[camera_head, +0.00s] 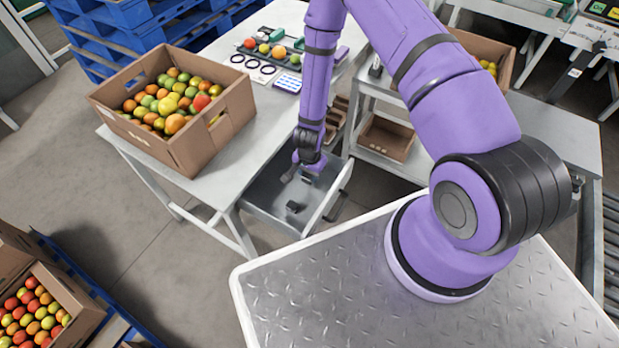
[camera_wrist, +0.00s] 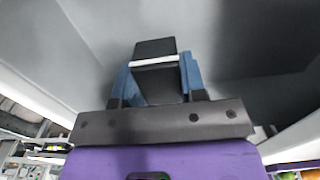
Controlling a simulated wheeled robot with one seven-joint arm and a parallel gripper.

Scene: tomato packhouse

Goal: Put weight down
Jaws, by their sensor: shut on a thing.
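My gripper (camera_wrist: 158,80) is shut on a dark, block-like weight (camera_wrist: 156,55), with a blue finger on each side of it. A thin pale line crosses the weight. In the head view my gripper (camera_head: 303,172) reaches down into an open grey metal drawer (camera_head: 268,213) below the table. A small dark object (camera_head: 294,207) is in the drawer's front part. The wrist view shows the drawer's grey inside (camera_wrist: 235,45) around the weight. Whether the weight touches the drawer floor cannot be told.
A cardboard box of tomatoes (camera_head: 213,142) stands on the table (camera_head: 160,150) to the left. A shelf unit with a cardboard bin (camera_head: 385,138) stands right of the drawer.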

